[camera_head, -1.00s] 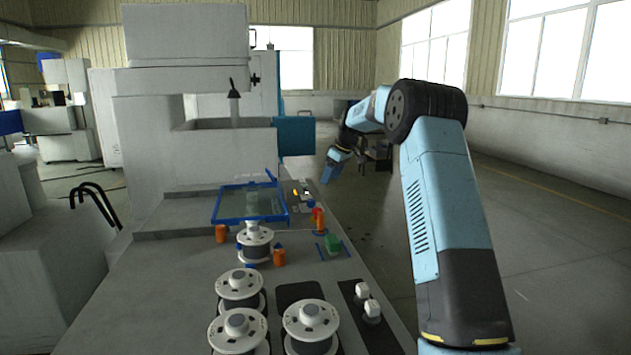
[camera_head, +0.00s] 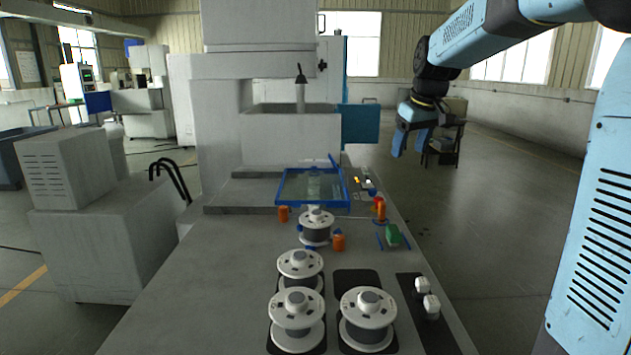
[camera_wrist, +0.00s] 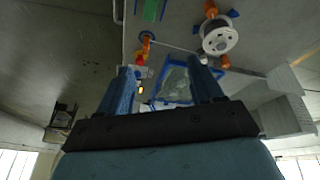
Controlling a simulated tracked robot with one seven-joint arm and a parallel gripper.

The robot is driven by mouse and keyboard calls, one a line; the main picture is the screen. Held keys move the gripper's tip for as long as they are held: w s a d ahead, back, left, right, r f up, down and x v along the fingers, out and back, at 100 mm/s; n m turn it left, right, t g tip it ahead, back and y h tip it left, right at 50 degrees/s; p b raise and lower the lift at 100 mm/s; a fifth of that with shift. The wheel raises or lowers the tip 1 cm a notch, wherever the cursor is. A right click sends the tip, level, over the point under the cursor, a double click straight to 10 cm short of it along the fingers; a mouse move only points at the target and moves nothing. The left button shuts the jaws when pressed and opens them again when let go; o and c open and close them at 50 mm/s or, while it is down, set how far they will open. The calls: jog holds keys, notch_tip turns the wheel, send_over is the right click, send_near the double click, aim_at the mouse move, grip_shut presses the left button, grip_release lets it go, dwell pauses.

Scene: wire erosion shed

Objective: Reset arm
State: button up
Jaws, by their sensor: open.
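My gripper (camera_head: 410,150) has two blue fingers and hangs in the air at the upper right of the head view, beyond the table's right edge. The fingers are apart with nothing between them. In the wrist view my gripper (camera_wrist: 163,88) frames the blue-edged tray and an orange piece from a distance. My arm is raised, with its upper link running across the top right of the head view.
The grey table (camera_head: 215,290) carries several white spools (camera_head: 367,312), a blue-framed clear tray (camera_head: 285,200), orange cylinders (camera_head: 339,243) and a green block (camera_head: 393,234). A large grey machine (camera_head: 290,145) stands behind. Open floor (camera_head: 500,220) lies to the right.

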jog(key=s+f+m, duration=0.2)
jog(key=s+f, duration=0.2)
jog(key=s, duration=1.2)
jog(key=s+f+m+t, duration=0.1)
jog(key=s+f+m, duration=0.2)
jog(key=s, duration=1.2)
jog(key=shift+s+d+f+h, duration=0.3)
jog(key=shift+s+f+h, duration=0.05)
jog(key=shift+h, duration=0.05)
